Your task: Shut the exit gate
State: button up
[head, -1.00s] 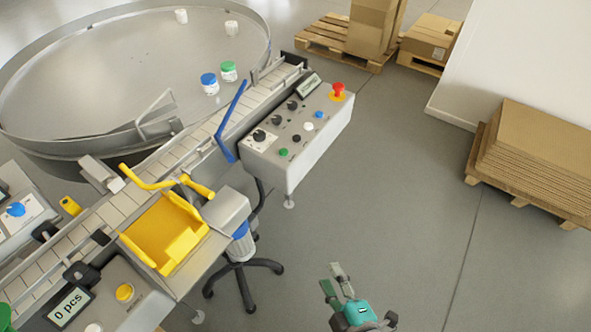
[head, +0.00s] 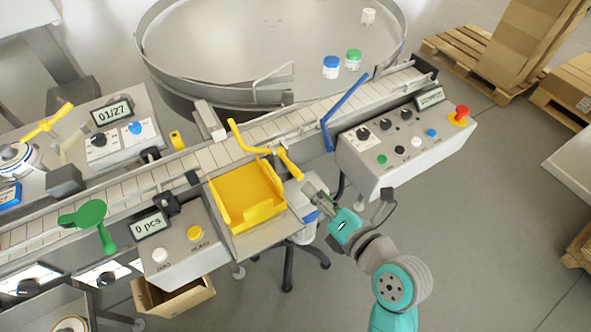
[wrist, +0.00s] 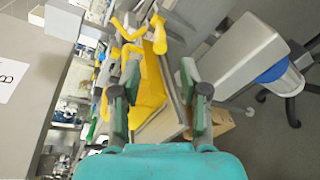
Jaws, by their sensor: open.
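A bent yellow gate bar (head: 243,138) reaches over the conveyor, with a yellow handle (head: 290,164) at its near side. In the wrist view the yellow handle (wrist: 158,36) lies ahead of the fingertips. A straight blue bar (head: 345,110) angles across the conveyor farther right. No label shows which one is the exit gate. My gripper (head: 311,194) is open and empty, just below and right of the yellow handle, apparently apart from it. In the wrist view my gripper (wrist: 157,95) has its fingers spread with the yellow tray behind them.
A yellow tray (head: 240,195) sits beside the conveyor (head: 210,157). A control box (head: 400,165) stands to the right and a counter box (head: 185,262) to the left. A round turntable (head: 260,45) with several jars is behind. Open floor lies at lower right.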

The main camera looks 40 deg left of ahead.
aim_at(292, 169)
jog(key=x, duration=0.9)
grip_shut()
